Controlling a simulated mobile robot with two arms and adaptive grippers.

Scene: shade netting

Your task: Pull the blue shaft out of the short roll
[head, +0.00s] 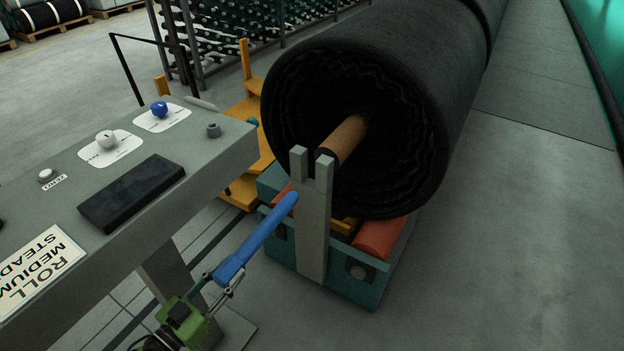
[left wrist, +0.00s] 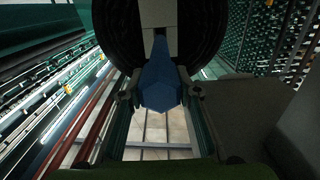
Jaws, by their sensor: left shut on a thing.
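The blue shaft (head: 258,237) slants up and to the right in the head view. Its far end meets the left edge of the grey forked post (head: 313,225); I cannot tell whether it ends there or continues behind the post. The short roll (head: 400,75) is black netting around a brown core (head: 346,138), which sticks out towards the post. My left gripper (head: 224,284) is shut on the shaft's near end. In the left wrist view, the blue shaft (left wrist: 160,84) lies between the fingers and points away towards the pale post (left wrist: 158,14). My right gripper is not in view.
The roll rests on a teal stand (head: 340,282) with red rollers (head: 380,238). A grey control desk (head: 215,160) with knobs stands at the left. An orange frame (head: 250,105) is behind it. Bare floor (head: 510,240) lies to the right.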

